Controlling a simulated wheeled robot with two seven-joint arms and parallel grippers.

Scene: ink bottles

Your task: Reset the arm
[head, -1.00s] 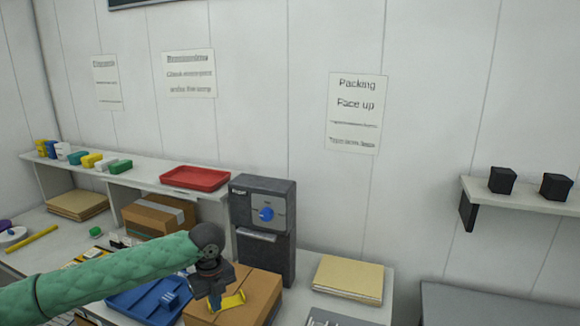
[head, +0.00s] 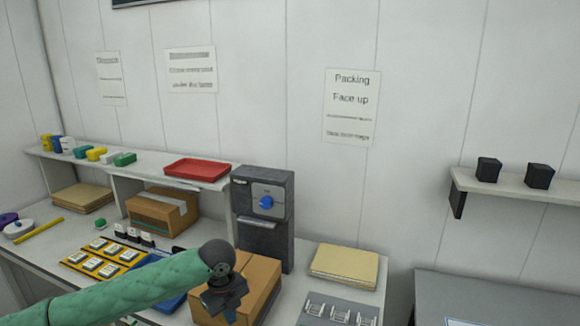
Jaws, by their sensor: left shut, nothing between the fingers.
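My left gripper (head: 231,312) hangs at the end of my green-sleeved left arm, low in the head view, in front of a cardboard box (head: 262,275). It is shut and empty, with its tips near the bottom edge of the picture. Small white-topped ink bottles stand in a yellow tray (head: 76,258) on the table. Several more dark bottles with white tops (head: 134,234) stand behind it. A blue tray (head: 172,303) is mostly hidden behind my arm. My right gripper is not in view.
A dark machine with a blue knob (head: 266,202) stands behind the box. Folders (head: 344,262) and a grey rack (head: 338,311) lie to its right. A shelf at the back holds a red tray (head: 197,170). A grey surface (head: 495,300) lies at lower right.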

